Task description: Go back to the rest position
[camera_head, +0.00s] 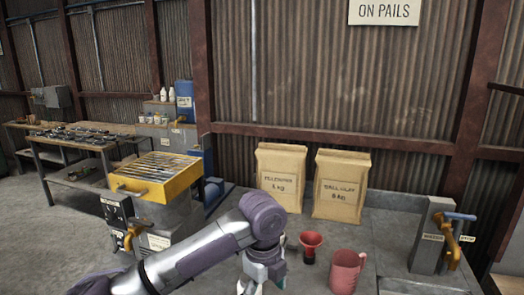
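My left arm comes in from the lower left across the front of the bench. Its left gripper (262,284) points down at the bottom edge of the view, left of a red funnel-shaped item (311,241). The gripper's fingertips are cut off or too small to read, so I cannot tell whether it is open, shut or holding anything. My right gripper is not in view.
A pink-red jug (346,271) stands right of the funnel. Two paper sacks (281,176) (341,186) stand at the back of the grey bench (394,232). A lever box (432,236) is at right. A yellow tray (157,175) is at left.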

